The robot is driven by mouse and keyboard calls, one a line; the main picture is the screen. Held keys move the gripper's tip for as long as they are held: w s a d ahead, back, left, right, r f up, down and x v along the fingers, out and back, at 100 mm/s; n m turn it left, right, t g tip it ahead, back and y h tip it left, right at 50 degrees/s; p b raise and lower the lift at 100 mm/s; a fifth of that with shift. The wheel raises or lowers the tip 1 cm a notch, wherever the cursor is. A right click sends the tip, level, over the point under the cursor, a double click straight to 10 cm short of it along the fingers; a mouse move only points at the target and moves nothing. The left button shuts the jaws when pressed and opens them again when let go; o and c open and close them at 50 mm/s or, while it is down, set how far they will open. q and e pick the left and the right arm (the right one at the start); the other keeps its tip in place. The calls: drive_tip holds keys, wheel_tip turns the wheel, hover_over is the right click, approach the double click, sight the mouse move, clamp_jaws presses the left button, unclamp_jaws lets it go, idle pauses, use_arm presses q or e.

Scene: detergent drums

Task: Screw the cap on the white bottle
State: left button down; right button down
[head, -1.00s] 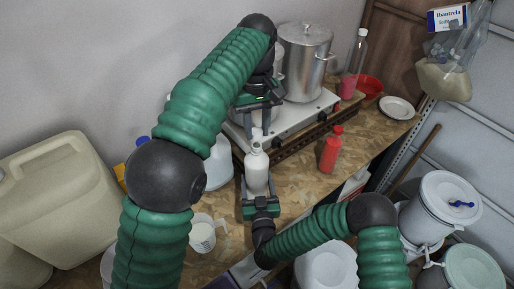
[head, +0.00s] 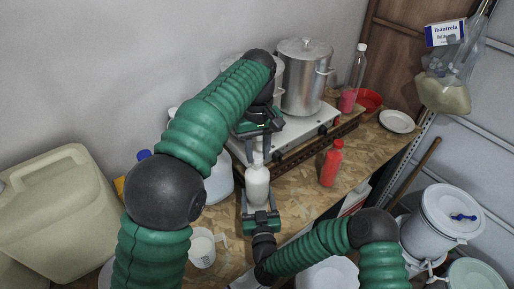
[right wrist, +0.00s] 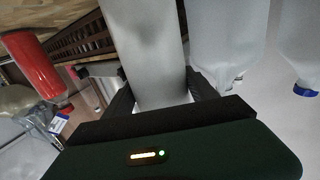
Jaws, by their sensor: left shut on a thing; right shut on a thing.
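The white bottle (head: 257,187) stands upright at the wooden table's near edge in the head view. My right gripper (head: 260,212) is shut on its lower body from the near side. In the right wrist view the bottle (right wrist: 147,50) fills the space between the fingers (right wrist: 155,92), with its top out of frame. My left gripper (head: 258,150) reaches down from above, with its fingers at the bottle's top, shut on a small white cap (head: 257,159). The cap is at the bottle's neck; whether it is seated on the thread is too small to tell.
A red bottle (head: 331,165) stands to the right on the table (head: 300,190). Behind are a white stove (head: 300,130) and a steel pot (head: 305,80). A white jug (head: 218,180) and a white cup (head: 202,250) stand close on the left.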

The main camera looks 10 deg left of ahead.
use_arm(q)
drive_tip(key=shift+f, duration=0.65)
idle(0.4)
